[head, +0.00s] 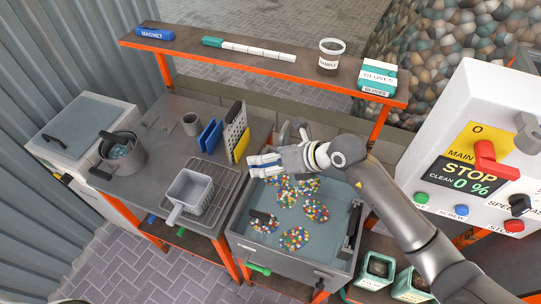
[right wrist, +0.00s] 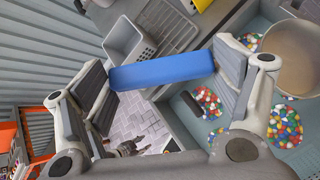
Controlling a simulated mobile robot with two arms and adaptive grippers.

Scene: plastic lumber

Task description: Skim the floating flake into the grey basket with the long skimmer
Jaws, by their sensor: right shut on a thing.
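Several round patches of coloured flake (head: 294,239) float in the grey water tank (head: 262,252), and some show in the right wrist view (right wrist: 285,127). The grey basket (head: 203,183) stands on a wire rack left of the tank; it also shows in the right wrist view (right wrist: 122,42). My right gripper (head: 262,163) is over the tank's back left edge. In the right wrist view its fingers are shut on a blue handle (right wrist: 160,70). A round tan mesh-like disc (right wrist: 288,52) shows beside the right finger; its join to the handle is hidden. My left gripper is out of view.
A grey pot (head: 122,153) is at the left. A shelf (head: 230,60) runs across the back. The control panel (head: 480,150) reads STOP, CLEAN 0 %, at the right.

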